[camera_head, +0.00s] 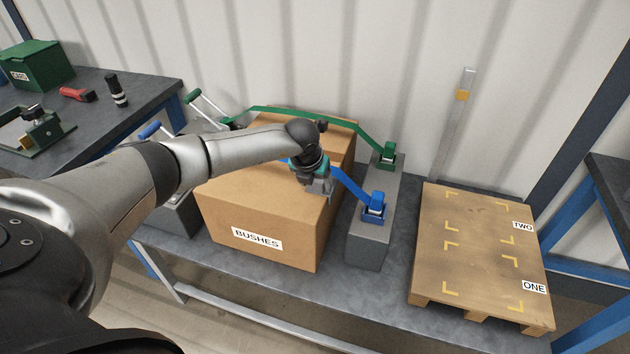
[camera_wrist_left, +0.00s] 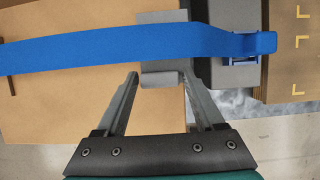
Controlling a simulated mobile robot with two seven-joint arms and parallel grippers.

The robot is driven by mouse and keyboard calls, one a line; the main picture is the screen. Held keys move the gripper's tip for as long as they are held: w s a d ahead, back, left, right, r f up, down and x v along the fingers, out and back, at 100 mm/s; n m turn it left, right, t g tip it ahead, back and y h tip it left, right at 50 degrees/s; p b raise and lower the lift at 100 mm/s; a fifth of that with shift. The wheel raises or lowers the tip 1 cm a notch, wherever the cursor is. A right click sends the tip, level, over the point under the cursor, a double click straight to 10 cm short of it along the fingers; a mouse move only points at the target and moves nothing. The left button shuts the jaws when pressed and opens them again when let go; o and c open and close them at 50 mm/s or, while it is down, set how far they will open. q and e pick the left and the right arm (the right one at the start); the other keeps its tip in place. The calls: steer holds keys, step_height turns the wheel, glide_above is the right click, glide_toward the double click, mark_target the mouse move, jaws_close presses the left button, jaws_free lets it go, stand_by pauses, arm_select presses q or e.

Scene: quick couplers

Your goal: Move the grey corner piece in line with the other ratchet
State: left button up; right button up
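The grey corner piece (camera_wrist_left: 160,79) lies under the blue strap (camera_wrist_left: 120,48) at the right edge of the box (camera_head: 262,217), parts of it showing on both sides of the strap. My left gripper (camera_wrist_left: 160,76) is open, with a finger on each side of the piece's near end; I cannot tell whether they touch it. In the head view the left gripper (camera_head: 318,188) is low over the box's right edge and mostly hides the piece. The blue ratchet handle (camera_head: 150,130) and green ratchet handle (camera_head: 202,107) are left of the box. My right gripper is not in view.
The green strap (camera_head: 345,121) crosses the box behind my gripper to a green anchor (camera_head: 388,153). The blue anchor (camera_head: 374,207) is on the grey block (camera_head: 367,249) right of the box. A wooden pallet (camera_head: 483,243) lies further right.

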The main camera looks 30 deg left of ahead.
arm_select(q)
steer(key=shift+o, duration=1.3)
steer(key=shift+s+r, duration=0.25)
steer(key=shift+r, duration=0.25)
steer(key=p+v, duration=0.3)
steer(key=v, duration=1.1)
